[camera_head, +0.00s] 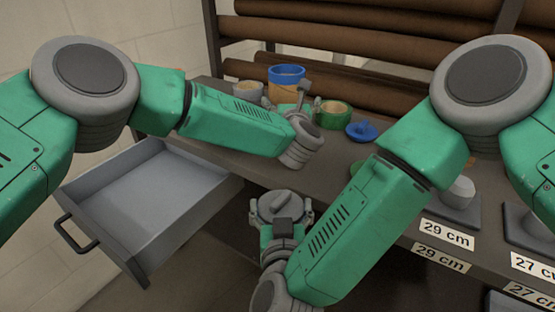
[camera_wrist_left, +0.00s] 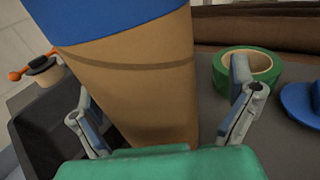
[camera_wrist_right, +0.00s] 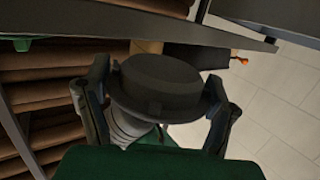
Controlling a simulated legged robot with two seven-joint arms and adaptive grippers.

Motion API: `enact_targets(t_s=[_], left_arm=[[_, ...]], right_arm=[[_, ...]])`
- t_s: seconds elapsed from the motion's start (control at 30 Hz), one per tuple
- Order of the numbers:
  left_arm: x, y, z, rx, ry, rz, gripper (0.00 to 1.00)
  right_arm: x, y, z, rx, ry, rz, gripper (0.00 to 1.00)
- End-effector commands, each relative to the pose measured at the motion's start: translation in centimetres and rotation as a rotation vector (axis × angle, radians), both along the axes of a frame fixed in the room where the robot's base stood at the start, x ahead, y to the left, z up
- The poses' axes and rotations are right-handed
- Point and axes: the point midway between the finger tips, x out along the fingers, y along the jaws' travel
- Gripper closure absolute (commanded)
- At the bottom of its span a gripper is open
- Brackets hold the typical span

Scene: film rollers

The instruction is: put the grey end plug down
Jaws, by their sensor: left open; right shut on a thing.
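In the right wrist view the plug (camera_wrist_right: 165,85) looks dark and sits between the two fingers. My left gripper (camera_head: 299,106) is open over the bench. In the left wrist view its fingers (camera_wrist_left: 165,105) stand either side of a brown tube with a blue top (camera_wrist_left: 125,75). I cannot tell whether they touch it.
An empty grey drawer (camera_head: 150,195) is pulled out at the left. Green tape (camera_head: 334,114) and a blue plug (camera_head: 362,131) lie on the bench. Brown rolls (camera_head: 370,32) fill the rack behind. Labelled stands (camera_head: 448,214) are at the right.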

Motion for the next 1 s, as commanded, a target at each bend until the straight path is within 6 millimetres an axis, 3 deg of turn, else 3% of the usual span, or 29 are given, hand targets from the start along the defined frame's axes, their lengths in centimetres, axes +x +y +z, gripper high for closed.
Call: enact_targets(t_s=[0.17, 0.6, 0.87, 1.0], left_arm=[[0.1, 0.5, 0.1, -0.004, 0.0, 0.002, 0.0], [0.0, 0.1, 0.0, 0.0, -0.001, 0.001, 0.0], [0.0, 0.4, 0.1, -0.002, -0.001, 0.002, 0.0], [0.0, 0.5, 0.1, -0.004, -0.001, 0.002, 0.0]], right_arm=[[1.0, 0.4, 0.0, -0.001, -0.001, -0.002, 0.49], [11.6, 0.8, 0.0, 0.003, -0.002, -0.003, 0.49], [14.1, 1.2, 0.0, -0.001, 0.0, 0.0, 0.49], [16.4, 1.5, 0.0, -0.001, -0.001, -0.002, 0.49]])
